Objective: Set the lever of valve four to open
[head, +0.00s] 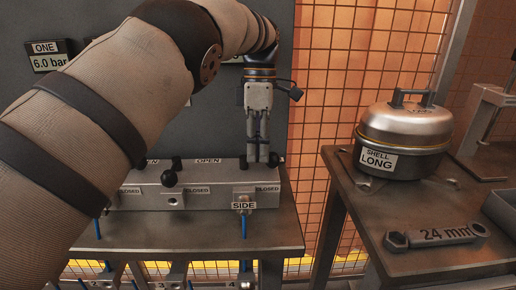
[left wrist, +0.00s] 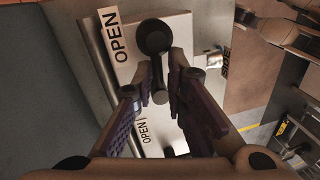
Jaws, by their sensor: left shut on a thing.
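The valve block (head: 225,200) is a grey metal bar with OPEN and CLOSED labels and black-knobbed levers. My left gripper (head: 258,158) reaches down to the right end of the block, above the number 4. In the left wrist view its fingers (left wrist: 160,75) are closed around a lever with a round black knob (left wrist: 155,38), which I take as the lever of valve four. The fingers hide much of this lever in the head view, so its exact angle is unclear. Another lever (head: 169,178) stands to the left.
A SIDE tag (head: 244,206) hangs at the block's front below the gripper. On the right a bench (head: 375,225) holds a round SHELL LONG pot (head: 405,135) and a 24 mm spanner (head: 435,236). An orange mesh fence (head: 340,70) stands behind.

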